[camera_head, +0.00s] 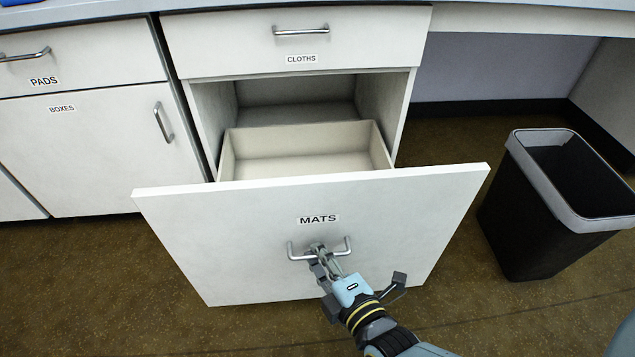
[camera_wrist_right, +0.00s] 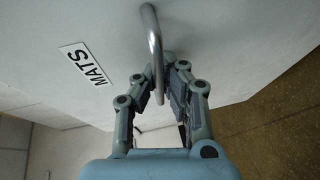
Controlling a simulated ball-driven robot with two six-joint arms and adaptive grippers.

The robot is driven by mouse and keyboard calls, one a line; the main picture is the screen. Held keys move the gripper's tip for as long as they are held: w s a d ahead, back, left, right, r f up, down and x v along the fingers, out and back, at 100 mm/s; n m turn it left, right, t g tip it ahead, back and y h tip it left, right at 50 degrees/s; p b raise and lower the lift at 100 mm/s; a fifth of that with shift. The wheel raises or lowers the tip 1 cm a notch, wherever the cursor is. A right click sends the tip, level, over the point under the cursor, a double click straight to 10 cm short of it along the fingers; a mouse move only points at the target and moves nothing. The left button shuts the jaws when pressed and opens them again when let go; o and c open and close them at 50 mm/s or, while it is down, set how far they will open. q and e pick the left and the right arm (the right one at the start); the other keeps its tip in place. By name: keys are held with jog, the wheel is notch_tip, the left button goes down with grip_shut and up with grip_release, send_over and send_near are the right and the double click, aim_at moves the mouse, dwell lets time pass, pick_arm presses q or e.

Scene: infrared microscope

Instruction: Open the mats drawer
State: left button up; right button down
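The mats drawer (camera_head: 240,240) is pulled well out of the cabinet, and its pale inner box shows behind the front. Its front bears a MATS label and a silver bar handle (camera_head: 299,257). My right gripper (camera_head: 318,250) is at the handle, with its fingers closed around the bar. In the right wrist view the handle (camera_wrist_right: 153,40) runs between the fingers of the gripper (camera_wrist_right: 172,66), close to the drawer front (camera_wrist_right: 225,35). The fingers hide part of the bar. My left gripper is in neither view.
The cloths drawer (camera_head: 350,35) above is shut. The pads drawer (camera_head: 100,55) and boxes door (camera_head: 90,150) at left are shut. A black bin (camera_head: 530,215) stands on the floor to the right, apart from the drawer front. Bare brown floor (camera_head: 90,300) lies at left.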

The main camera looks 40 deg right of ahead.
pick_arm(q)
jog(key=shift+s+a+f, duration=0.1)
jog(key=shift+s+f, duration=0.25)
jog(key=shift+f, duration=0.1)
pick_arm(e)
jog(key=shift+s+a+r, duration=0.1)
jog(key=shift+s+a, duration=0.4)
jog(key=shift+s, duration=0.3)
jog(key=c, duration=2)
grip_release()
jog(key=o, duration=0.6)
jog(key=shift+s, duration=0.15)
jog(key=v, duration=0.7)
jog(key=shift+s+a, duration=0.1)
jog(key=shift+s, duration=0.05)
